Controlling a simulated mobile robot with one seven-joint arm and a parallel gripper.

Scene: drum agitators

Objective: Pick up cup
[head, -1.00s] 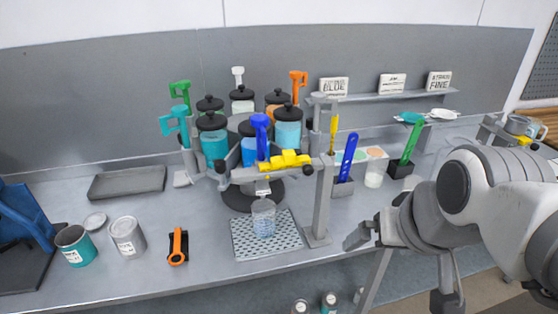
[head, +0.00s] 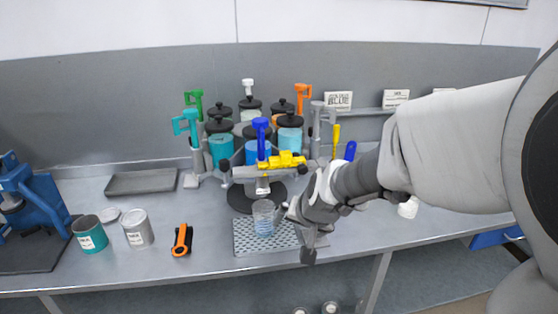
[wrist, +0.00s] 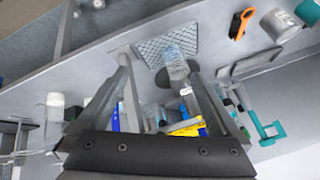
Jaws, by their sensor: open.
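The cup (head: 263,216) is clear with bluish contents and stands upright on the perforated grey tray (head: 250,247), beneath the dispenser with the yellow lever (head: 282,161). In the wrist view the cup (wrist: 174,60) is ahead of the fingers, near the edge of the tray (wrist: 156,47). My gripper (head: 292,228) is just right of the cup in the head view, partly in front of the stand's post. In the wrist view my gripper (wrist: 160,80) has its two fingers spread apart, with nothing clearly held between them.
A teal can (head: 90,236), a grey can (head: 138,230) and an orange-handled tool (head: 181,240) stand left of the tray. Lidded jars and coloured levers surround the dispenser. A flat grey tray (head: 142,183) lies at the back left. The counter between has free room.

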